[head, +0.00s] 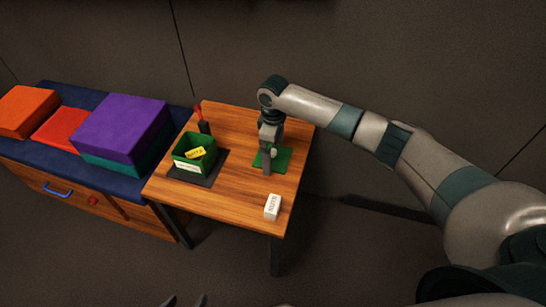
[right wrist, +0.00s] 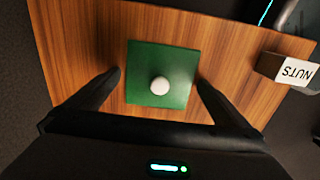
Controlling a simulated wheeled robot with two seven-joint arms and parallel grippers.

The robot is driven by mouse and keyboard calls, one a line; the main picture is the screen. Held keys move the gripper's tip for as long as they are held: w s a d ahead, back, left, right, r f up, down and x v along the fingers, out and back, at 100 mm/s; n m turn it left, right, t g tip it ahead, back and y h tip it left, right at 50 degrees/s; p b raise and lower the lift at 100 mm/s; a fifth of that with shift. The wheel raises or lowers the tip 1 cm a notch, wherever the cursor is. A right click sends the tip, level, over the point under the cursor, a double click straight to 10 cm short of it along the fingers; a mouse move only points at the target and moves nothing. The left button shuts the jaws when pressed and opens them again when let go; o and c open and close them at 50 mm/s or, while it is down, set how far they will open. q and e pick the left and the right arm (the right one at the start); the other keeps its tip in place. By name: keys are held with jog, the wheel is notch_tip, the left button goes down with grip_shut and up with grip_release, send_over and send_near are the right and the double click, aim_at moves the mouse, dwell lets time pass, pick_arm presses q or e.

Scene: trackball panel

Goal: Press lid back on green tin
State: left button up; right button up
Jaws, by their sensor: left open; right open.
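My right gripper (head: 267,170) is open and empty, pointing down above the lid. In the right wrist view its fingers (right wrist: 160,80) are spread on either side of the lid. My left gripper (head: 185,300) shows only as dark fingertips at the bottom edge, away from the table.
A white box marked NUTS (head: 272,207) sits near the table's front right corner. A red-handled item (head: 202,120) stands upright behind the tin. To the left, a cabinet with a blue top (head: 75,167) carries purple (head: 120,125), teal, red and orange boxes.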

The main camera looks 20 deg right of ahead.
aim_at(273, 151)
pick_arm(q)
jog(key=shift+w, duration=0.1)
jog(key=shift+w+a, duration=0.1)
pick_arm(e)
jog(key=c, duration=1)
jog(key=shift+r, duration=0.1)
jog(key=shift+r, duration=0.45)
notch_tip(273, 151, up, 4)
jog(key=shift+f+p, duration=0.25)
jog(key=shift+p, duration=0.25)
pick_arm(q)
jog(key=a, duration=0.1)
jog(key=s+a+g+y+p, duration=0.1)
jog(key=s+a+g+p, duration=0.1)
jog(key=a, duration=0.1)
jog(key=shift+s+f+y, duration=0.15)
jog(key=shift+f+y, duration=0.15)
jog(key=shift+f, duration=0.05)
pick_arm(e)
jog(key=s+d+r, duration=0.4)
jog(key=s+r, duration=0.2)
jog(key=s, duration=0.5)
jog(key=shift+r, duration=0.25)
pick_arm(q)
jog(key=shift+d+r, duration=0.1)
